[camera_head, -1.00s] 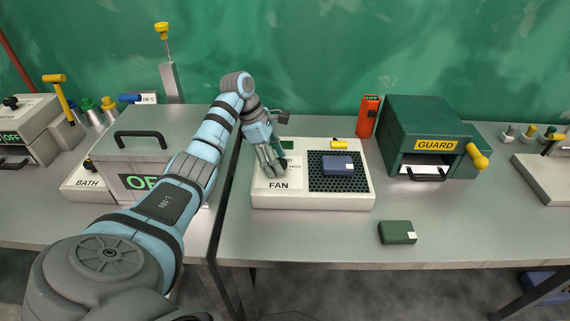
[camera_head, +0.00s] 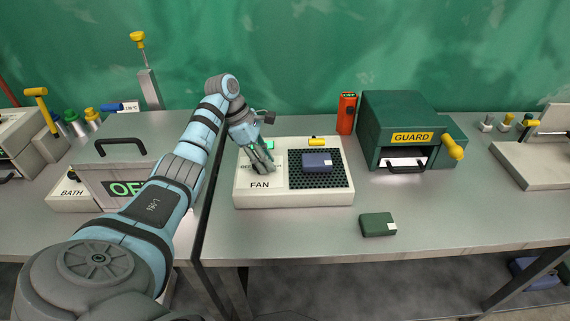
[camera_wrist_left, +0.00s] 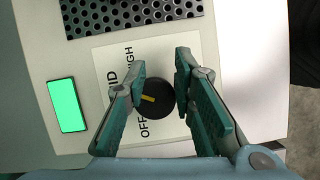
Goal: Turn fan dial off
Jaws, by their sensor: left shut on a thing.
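The white fan unit (camera_head: 300,199) stands on the bench, with a FAN label at its front left. Its round black dial (camera_wrist_left: 160,106) shows in the left wrist view. The dial's yellow mark points to the picture's left, towards the finger. The OFF label (camera_wrist_left: 148,127) lies below left of the dial; MID, partly covered, and HIGH are further up. My left gripper (camera_head: 263,166) is over the fan's label panel, and its fingers (camera_wrist_left: 161,82) are shut on the dial from both sides. In the head view the gripper hides the dial. My right gripper is out of view.
A blue block (camera_head: 317,160) rests on the fan's black grille. A lit green display (camera_wrist_left: 67,105) is beside the label panel. The green GUARD box (camera_head: 400,118) and an orange device (camera_head: 346,113) stand to the right. A dark green block (camera_head: 378,224) lies in front.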

